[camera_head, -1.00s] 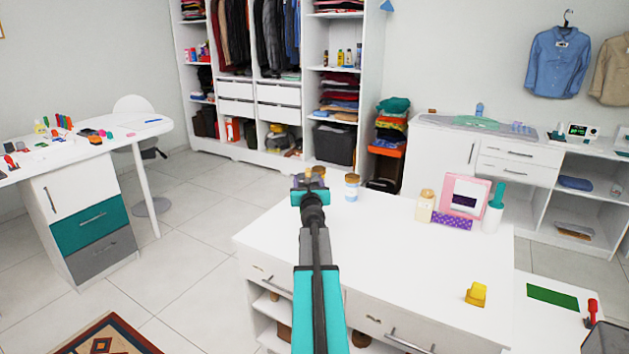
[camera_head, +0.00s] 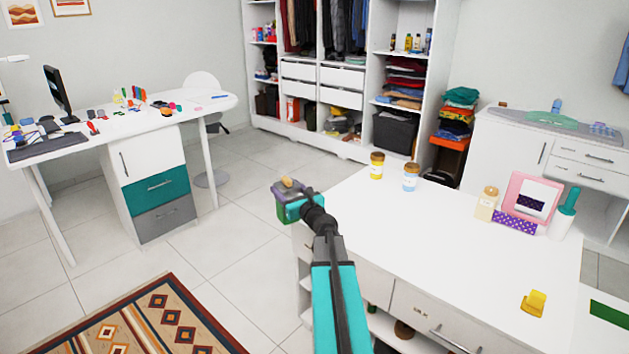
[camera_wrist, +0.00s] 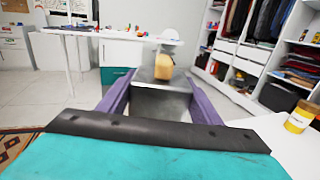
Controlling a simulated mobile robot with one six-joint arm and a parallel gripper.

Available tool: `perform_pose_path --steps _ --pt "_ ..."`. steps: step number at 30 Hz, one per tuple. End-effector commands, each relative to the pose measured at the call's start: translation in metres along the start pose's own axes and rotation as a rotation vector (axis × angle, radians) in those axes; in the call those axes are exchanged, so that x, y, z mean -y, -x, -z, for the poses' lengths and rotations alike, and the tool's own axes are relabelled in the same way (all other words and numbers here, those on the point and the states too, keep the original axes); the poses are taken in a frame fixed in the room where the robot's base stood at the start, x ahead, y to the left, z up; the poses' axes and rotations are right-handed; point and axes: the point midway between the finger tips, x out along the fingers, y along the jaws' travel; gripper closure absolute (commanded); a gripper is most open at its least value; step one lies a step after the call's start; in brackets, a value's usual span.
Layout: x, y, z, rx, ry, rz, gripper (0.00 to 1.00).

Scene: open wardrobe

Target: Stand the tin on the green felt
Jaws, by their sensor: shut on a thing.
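My gripper (camera_head: 290,197) is shut on the tin, held up in the air off the left end of the white counter, over the floor. In the wrist view the purple fingers of my gripper (camera_wrist: 163,98) flank the tin (camera_wrist: 160,104), a grey metallic body with a tan piece at its top. In the head view the fingers mostly hide it. The green felt (camera_head: 611,313) is a flat dark green patch on a lower white surface at the right edge, cut off by the frame and far from my gripper.
On the counter (camera_head: 430,235) stand a yellow jar (camera_head: 377,166), a blue-labelled jar (camera_head: 411,177), a cream bottle (camera_head: 487,203), a pink frame (camera_head: 530,195), a teal-topped bottle (camera_head: 564,213) and a yellow object (camera_head: 534,302). The counter's middle is clear. A desk (camera_head: 150,119) stands at left.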

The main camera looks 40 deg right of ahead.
Motion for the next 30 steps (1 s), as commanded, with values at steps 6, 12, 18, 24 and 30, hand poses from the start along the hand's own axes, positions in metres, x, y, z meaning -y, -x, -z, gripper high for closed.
perform_pose_path --steps 6,12,18,24,30 --pt "-0.079 0.001 0.014 -0.001 -0.001 -0.177 0.82" --pt "-0.149 0.01 0.026 -0.002 -0.001 -0.338 0.82" --pt "-0.218 0.027 0.035 0.0 -0.002 -0.505 0.82" --pt "-0.284 0.052 0.045 -0.001 -0.001 -0.673 0.82" --pt "-0.346 0.086 0.054 -0.001 -0.001 -0.844 0.82"
